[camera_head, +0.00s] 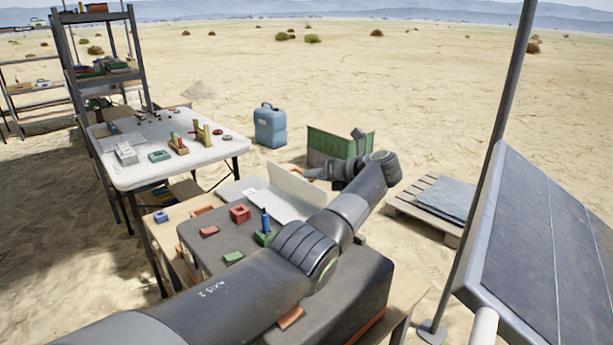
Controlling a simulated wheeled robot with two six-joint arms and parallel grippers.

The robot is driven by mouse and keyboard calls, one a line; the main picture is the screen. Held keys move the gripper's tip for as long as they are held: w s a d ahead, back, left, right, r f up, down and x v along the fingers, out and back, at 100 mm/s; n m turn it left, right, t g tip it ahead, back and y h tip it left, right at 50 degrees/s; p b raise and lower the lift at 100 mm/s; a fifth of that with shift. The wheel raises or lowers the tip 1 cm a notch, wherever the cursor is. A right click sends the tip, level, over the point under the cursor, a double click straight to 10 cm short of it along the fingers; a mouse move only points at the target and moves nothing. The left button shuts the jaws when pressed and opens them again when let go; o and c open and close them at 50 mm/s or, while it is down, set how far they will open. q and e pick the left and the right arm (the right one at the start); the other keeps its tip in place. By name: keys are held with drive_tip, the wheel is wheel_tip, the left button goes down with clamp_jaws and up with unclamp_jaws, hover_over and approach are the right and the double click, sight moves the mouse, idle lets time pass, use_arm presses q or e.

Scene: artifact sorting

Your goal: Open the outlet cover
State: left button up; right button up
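My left arm reaches in from the bottom left across a large dark grey box (345,290) on a wooden table. Its gripper (313,174) is at the far side of the box, pointing left, just behind the top of a pale upright panel (292,193). Whether it touches the panel, and whether its fingers are open or shut, is too small to tell. No outlet cover can be made out for certain; my arm hides part of the box. My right gripper is out of view.
Red and green blocks (240,213) and a blue-topped piece (265,224) sit on the box. A white table (120,178) with small items stands left. A blue jug (270,127), green crate (335,140), pallet (425,222) and solar panel (530,250) stand around.

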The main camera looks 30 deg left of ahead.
use_arm(q)
drive_tip(key=v, duration=1.3)
drive_tip(key=shift+d, duration=0.25)
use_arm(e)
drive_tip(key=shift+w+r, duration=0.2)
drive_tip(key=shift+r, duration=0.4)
use_arm(q)
drive_tip(key=shift+s, duration=0.1)
